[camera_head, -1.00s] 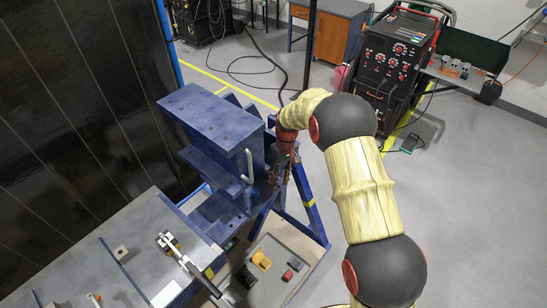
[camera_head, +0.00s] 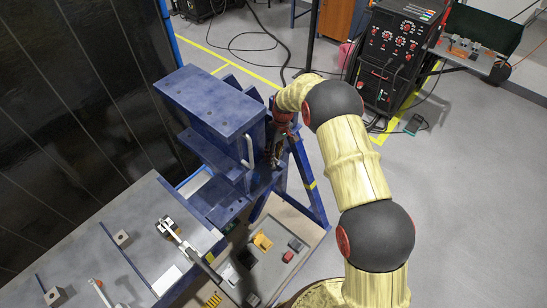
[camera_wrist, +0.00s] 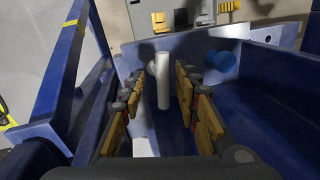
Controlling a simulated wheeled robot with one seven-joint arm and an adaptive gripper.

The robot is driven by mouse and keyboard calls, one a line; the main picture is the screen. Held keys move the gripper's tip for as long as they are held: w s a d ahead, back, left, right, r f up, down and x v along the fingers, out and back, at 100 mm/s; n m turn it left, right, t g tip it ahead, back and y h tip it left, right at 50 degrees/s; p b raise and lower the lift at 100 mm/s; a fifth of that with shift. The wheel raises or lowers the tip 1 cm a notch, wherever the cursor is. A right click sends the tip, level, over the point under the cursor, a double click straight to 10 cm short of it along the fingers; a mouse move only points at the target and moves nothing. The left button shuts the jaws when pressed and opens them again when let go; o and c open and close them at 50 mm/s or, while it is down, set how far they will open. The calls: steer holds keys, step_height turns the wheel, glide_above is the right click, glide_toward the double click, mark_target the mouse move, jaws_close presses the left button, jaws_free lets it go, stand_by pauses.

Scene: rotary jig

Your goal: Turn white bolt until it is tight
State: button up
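The white bolt (camera_wrist: 163,82) shows in the wrist view as a pale upright bar with a rounded part beside its top. It lies in the gap between the two yellow-padded fingers of my gripper (camera_wrist: 158,98). The fingers are apart, with visible room on both sides of the bolt, and I see no contact. In the head view my gripper (camera_head: 277,152) points down at the right side of the blue jig (camera_head: 212,100); its fingertips are hard to make out there. A blue bolt (camera_wrist: 222,60) sits right of the white one.
A white bar handle (camera_head: 249,152) is on the jig, close left of my gripper. A blue leg with a yellow band (camera_head: 308,180) stands close right. Below is a tray (camera_head: 300,225) with small blocks. A grey worktable (camera_head: 85,255) is at lower left; open floor lies right.

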steer(key=shift+f, duration=0.35)
steer(key=shift+c, duration=0.2)
steer(key=shift+a, duration=0.1)
steer(key=c, duration=0.7)
jaws_close()
